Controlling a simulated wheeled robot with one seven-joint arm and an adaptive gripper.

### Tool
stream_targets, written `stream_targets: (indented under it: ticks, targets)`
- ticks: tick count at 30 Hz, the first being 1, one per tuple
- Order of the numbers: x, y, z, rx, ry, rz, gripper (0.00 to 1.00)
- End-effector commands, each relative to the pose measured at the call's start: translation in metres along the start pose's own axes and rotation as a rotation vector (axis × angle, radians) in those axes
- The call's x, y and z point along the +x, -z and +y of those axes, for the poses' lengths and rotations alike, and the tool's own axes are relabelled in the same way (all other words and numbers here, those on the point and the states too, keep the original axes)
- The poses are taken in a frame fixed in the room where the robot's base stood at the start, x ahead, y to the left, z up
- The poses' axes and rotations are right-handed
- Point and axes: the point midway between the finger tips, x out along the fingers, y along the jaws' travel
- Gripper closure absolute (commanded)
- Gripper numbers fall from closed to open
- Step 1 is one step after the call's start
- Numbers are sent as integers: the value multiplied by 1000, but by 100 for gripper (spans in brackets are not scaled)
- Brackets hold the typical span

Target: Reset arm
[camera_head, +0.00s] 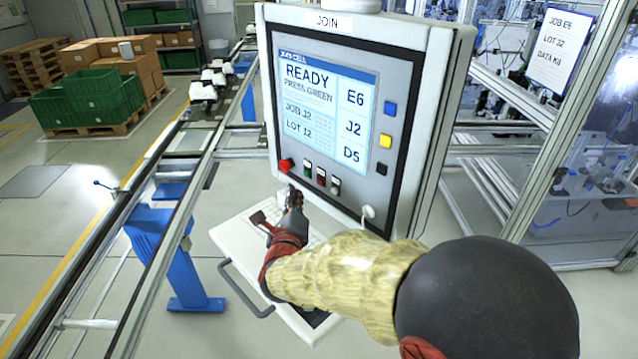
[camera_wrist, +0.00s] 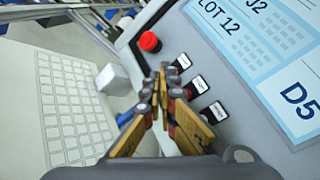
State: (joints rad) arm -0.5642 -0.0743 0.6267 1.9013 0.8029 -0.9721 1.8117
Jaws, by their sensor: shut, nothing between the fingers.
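My gripper (camera_head: 292,196) is shut and empty, just in front of the lower left of the control panel (camera_head: 421,130), above the keyboard shelf. In the wrist view its fingertips (camera_wrist: 160,78) come together beside a row of small labelled buttons, partly covering them. I cannot tell whether the fingers touch the panel. My arm reaches in from the lower right with a tan sleeve. The panel screen (camera_head: 325,100) reads READY, PRESS GREEN, JOB J2, LOT 12, with E6, J2, D5 beside it. A green button (camera_head: 307,168) sits right of the red knob (camera_head: 286,166).
A white keyboard (camera_wrist: 70,110) lies on the shelf (camera_head: 232,236) under the panel. A conveyor rail (camera_head: 205,165) runs along the left. Green crates (camera_head: 85,105) stand on a pallet behind it. A framed glass enclosure (camera_head: 535,140) stands at right. Floor at left is partly clear.

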Motion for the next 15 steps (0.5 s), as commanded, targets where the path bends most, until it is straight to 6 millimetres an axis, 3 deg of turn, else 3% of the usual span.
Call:
stream_targets:
  ticks: [8,11,15]
  targets:
    - [0,1,-1,-21,-14,-3,100]
    - [-2,4,-5,-109,-66,-15,100]
    - [-17,18,-11,-370,-206,-63,100]
